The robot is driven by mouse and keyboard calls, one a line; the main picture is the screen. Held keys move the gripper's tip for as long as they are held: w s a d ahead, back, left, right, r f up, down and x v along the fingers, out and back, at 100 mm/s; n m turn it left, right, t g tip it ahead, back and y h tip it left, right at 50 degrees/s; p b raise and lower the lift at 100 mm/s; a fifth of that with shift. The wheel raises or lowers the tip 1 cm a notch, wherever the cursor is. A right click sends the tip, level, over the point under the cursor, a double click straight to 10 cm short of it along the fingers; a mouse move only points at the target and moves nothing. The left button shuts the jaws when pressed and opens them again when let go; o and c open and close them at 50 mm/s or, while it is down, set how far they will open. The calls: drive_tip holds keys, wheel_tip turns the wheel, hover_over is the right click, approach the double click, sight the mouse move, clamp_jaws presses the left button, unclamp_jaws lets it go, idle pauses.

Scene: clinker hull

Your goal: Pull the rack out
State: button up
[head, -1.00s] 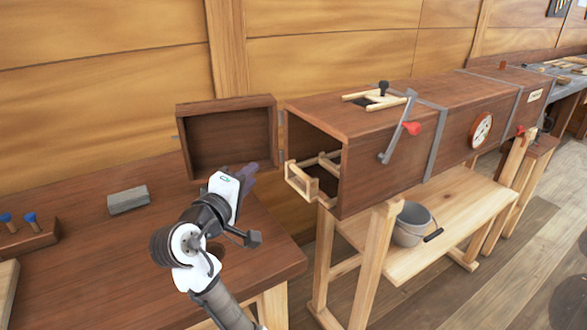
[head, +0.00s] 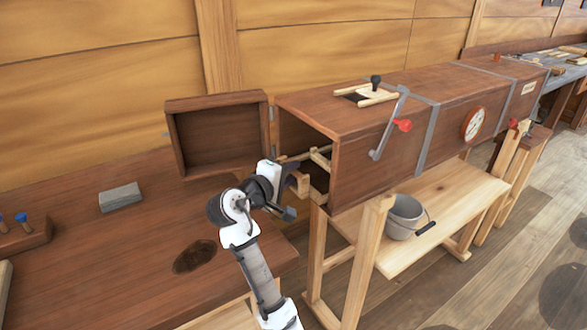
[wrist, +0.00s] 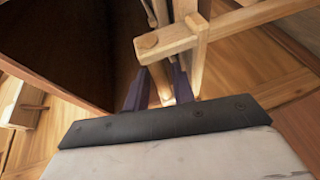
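The rack (head: 320,158) is a light wooden frame. Its front end sticks out a little from the open left end of the long brown wooden box (head: 345,115). My gripper (head: 287,172) is at the rack's protruding end, pointing toward the box. In the wrist view, the rack (wrist: 172,42) fills the upper middle, and my gripper's dark purple fingers (wrist: 160,85) stand apart with a pale wooden bar between them. The fingers look open around the bar; firm contact does not show. Fingertips are partly hidden behind the rack's wood.
The box's door (head: 218,135) hangs open to the left. A grey block (head: 121,197) and a peg holder (head: 25,235) lie on the brown bench (head: 110,270). A bucket (head: 402,217) stands on the shelf under the box.

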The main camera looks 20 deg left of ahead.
drive_tip(key=shift+x, duration=0.8)
drive_tip(key=shift+c, duration=0.5)
clamp_jaws()
